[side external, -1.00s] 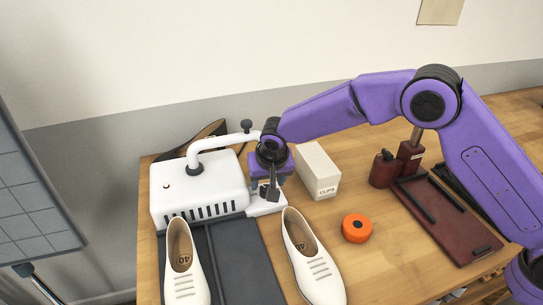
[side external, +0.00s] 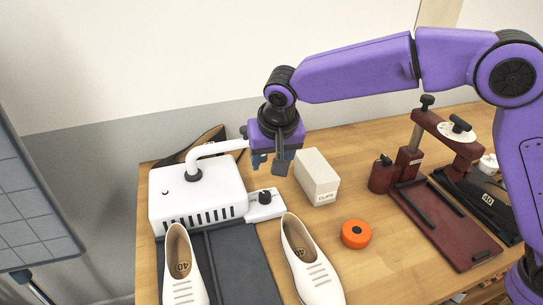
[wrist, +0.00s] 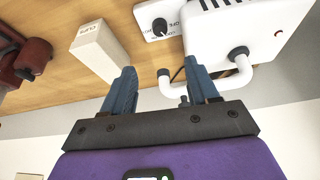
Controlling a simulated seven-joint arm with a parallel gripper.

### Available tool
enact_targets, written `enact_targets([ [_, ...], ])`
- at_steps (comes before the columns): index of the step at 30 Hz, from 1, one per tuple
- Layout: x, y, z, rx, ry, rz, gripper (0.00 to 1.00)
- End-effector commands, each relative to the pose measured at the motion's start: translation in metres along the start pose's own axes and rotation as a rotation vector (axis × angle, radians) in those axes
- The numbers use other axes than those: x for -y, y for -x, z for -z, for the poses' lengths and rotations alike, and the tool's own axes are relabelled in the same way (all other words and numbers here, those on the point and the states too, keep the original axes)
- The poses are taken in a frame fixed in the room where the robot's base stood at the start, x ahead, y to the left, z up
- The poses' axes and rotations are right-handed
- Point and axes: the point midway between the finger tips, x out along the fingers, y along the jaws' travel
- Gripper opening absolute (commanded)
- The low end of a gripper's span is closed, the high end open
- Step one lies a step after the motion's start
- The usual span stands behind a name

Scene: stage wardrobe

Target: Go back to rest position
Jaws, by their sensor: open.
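My gripper (side external: 271,160) is open and empty in the side view. It hangs above the table, beside the curved pipe of a white machine (side external: 195,200). In the wrist view the two blue fingers of my gripper (wrist: 163,88) stand apart with nothing between them. The white machine also shows in the wrist view (wrist: 240,30). A small white control box with a black knob (side external: 264,207) sits on the table below the gripper, and the knob box also shows in the wrist view (wrist: 157,18). A white box marked CLIPS (side external: 317,178) stands to the right of the gripper.
Two white shoes, left (side external: 181,265) and right (side external: 310,262), stand at the front by a dark mat (side external: 240,270). An orange round object (side external: 356,233) lies to their right. Space above the table is clear.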

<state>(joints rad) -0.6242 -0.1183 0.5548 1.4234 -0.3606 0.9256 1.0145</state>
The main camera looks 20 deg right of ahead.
Motion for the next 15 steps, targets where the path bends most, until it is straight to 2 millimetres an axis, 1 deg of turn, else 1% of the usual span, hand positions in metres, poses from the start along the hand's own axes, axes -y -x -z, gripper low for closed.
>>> enact_targets([
  [11,0.0,-0.0003,0.0001,0.0,0.001,0.0,0.59],
  [15,-0.0043,0.003,-0.0029,0.007,0.024,0.004,0.59],
])
